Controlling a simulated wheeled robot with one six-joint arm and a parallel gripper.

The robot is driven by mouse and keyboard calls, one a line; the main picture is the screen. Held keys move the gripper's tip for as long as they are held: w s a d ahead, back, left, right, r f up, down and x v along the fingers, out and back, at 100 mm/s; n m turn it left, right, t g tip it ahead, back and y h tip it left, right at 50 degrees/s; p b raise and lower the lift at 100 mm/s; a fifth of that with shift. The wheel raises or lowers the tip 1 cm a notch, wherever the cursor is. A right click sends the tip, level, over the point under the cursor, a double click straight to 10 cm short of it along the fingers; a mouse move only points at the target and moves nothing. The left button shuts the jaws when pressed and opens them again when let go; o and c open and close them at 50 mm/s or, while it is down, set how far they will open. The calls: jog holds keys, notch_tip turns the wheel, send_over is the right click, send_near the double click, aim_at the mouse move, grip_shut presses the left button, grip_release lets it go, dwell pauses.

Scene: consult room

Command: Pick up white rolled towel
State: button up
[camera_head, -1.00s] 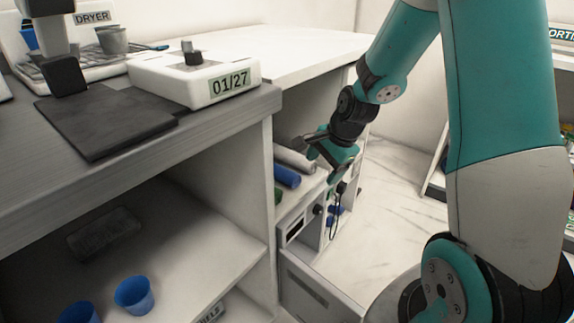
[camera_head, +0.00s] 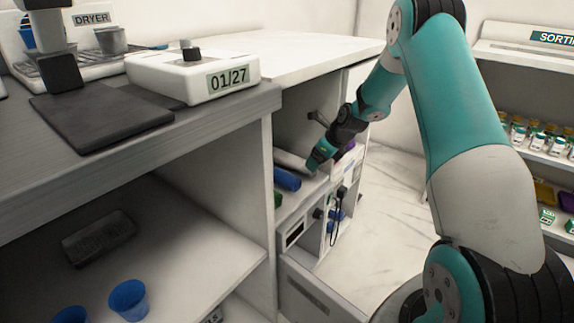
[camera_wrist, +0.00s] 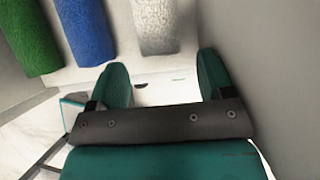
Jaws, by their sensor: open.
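The white rolled towel (camera_wrist: 155,25) lies at the top of the wrist view, just beyond the gap between my fingers, with its far end cut off by the frame. In the head view the white rolled towel (camera_head: 292,160) lies on the shelf under the white counter, partly hidden by my gripper (camera_head: 317,160). In the wrist view my gripper (camera_wrist: 162,68) is open and empty, its two teal fingers apart and pointing towards the towel's near end. I cannot tell the exact distance between them.
A blue roll (camera_wrist: 85,30) and a green roll (camera_wrist: 30,35) lie left of the white one. A grey wall (camera_wrist: 270,60) stands close on the right in the wrist view. An open drawer (camera_head: 315,293) juts out below the shelf. Floor (camera_head: 385,200) is clear beside the cabinet.

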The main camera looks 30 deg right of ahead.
aim_at(290, 155)
jog(key=w+a, duration=0.1)
jog(key=w, duration=0.1)
jog(key=w+a+b, duration=0.1)
jog(key=w, duration=0.2)
jog(key=w+a, duration=0.1)
jog(key=w, duration=0.2)
jog(key=shift+w+b, duration=0.2)
jog(key=shift+b, duration=0.15)
jog(key=b+x, duration=0.1)
jog(key=x, duration=0.4)
jog(key=shift+w+a+b, duration=0.1)
jog(key=shift+w+b, duration=0.05)
jog(key=shift+b, duration=0.25)
jog(key=c, duration=0.7)
